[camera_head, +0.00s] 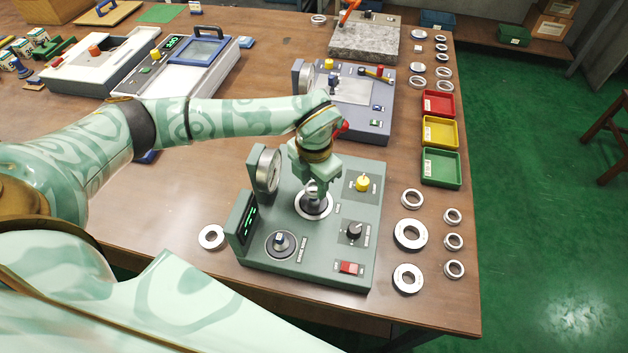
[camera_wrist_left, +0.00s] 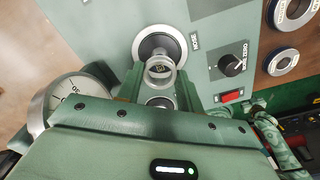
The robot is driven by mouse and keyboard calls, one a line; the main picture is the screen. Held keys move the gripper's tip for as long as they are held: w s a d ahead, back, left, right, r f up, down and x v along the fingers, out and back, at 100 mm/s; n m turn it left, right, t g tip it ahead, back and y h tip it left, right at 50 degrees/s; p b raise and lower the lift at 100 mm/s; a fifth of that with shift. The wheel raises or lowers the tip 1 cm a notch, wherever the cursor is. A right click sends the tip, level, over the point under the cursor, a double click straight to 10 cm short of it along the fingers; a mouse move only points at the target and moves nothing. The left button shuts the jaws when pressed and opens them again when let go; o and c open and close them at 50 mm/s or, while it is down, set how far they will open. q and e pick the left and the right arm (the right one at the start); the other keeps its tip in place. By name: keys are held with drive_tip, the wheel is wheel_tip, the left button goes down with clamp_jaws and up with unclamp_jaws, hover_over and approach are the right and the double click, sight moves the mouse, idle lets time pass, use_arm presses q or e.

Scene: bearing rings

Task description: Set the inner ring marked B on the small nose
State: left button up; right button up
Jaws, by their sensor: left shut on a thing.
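My left gripper (camera_head: 313,180) points down over the green measuring unit (camera_head: 330,175). In the left wrist view its fingers (camera_wrist_left: 160,85) are shut on a small shiny metal ring (camera_wrist_left: 160,73). I cannot read a letter on it. Close below the gripper is a dark nose on a round pale-rimmed base (camera_head: 315,211); its base also shows in the wrist view (camera_wrist_left: 160,42). The ring appears at or just above the nose; contact is unclear. A second round fitting with a short post (camera_head: 281,243) is at the unit's front left. My right gripper is out of view.
A dial gauge (camera_head: 267,170) stands left of the gripper. A yellow knob (camera_head: 362,183), black knob (camera_head: 354,231) and red switch (camera_head: 349,268) are on the unit. Several loose rings (camera_head: 410,234) lie right of it; one ring (camera_head: 211,237) lies left.

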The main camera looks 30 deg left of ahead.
use_arm(q)
drive_tip(key=shift+f, duration=0.1)
drive_tip(key=shift+f+b, duration=1.2)
drive_tip(key=shift+f, duration=1.1)
drive_tip(key=o, duration=1.1)
drive_tip(key=shift+r, duration=0.1)
wheel_tip(320, 180, up, 16)
drive_tip(key=p, duration=0.3)
drive_tip(key=shift+r, duration=0.1)
